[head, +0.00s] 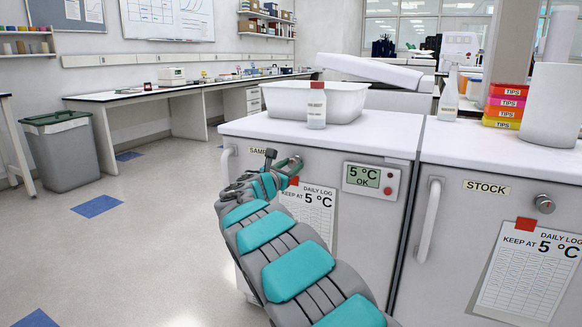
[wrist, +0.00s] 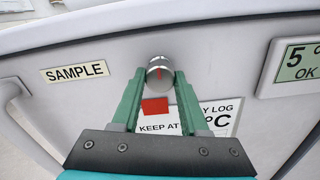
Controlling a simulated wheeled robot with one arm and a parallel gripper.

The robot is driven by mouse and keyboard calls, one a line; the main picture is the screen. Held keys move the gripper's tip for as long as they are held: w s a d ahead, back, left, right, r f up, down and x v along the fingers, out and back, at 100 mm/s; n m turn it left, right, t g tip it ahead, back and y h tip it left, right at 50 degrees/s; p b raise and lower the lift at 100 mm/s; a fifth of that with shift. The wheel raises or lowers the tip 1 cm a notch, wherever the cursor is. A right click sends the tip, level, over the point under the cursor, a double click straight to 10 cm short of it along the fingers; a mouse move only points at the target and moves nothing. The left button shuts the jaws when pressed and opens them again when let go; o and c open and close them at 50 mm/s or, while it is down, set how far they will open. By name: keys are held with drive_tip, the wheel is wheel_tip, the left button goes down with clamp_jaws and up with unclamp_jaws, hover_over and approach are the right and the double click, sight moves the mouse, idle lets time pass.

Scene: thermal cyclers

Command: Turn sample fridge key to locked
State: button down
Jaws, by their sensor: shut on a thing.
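The sample fridge (head: 340,240) stands in the middle of the head view, its front facing me, with a SAMPLE label (wrist: 74,72) in the wrist view. Its key knob (wrist: 160,74) is a round metal piece with a red mark on its face, right of the label. The mark looks close to upright. My gripper (wrist: 159,78) is shut on the knob, one green finger on each side. In the head view my gripper (head: 284,163) is at the upper front of the fridge, and the arm hides part of the door.
A digital display (head: 370,181) reading 5 °C OK and a daily log sheet (head: 308,210) are on the same door. A white bottle (head: 316,106) and a white tub (head: 290,99) stand on top. The stock fridge (head: 450,255) is at the right. Open floor (head: 150,235) lies left.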

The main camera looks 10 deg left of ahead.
drive_tip(key=shift+f+m+b, duration=0.1)
drive_tip(key=shift+m+b, duration=0.2)
drive_tip(key=m+b, duration=0.2)
drive_tip(key=m, duration=0.1)
drive_tip(key=shift+d+f+m+b, duration=0.1)
drive_tip(key=shift+m+b, duration=0.25)
drive_tip(key=shift+m, duration=0.05)
drive_tip(key=m+b, duration=0.4)
drive_tip(key=m, duration=0.1)
drive_tip(key=m+b, duration=0.3)
drive_tip(key=m, duration=0.1)
drive_tip(key=shift+m+b, duration=0.3)
drive_tip(key=shift+m, duration=0.1)
drive_tip(key=shift+m+b, duration=0.9)
drive_tip(key=shift+m, duration=0.9)
drive_tip(key=shift+c, duration=2.1)
unclamp_jaws()
drive_tip(key=shift+r, duration=0.25)
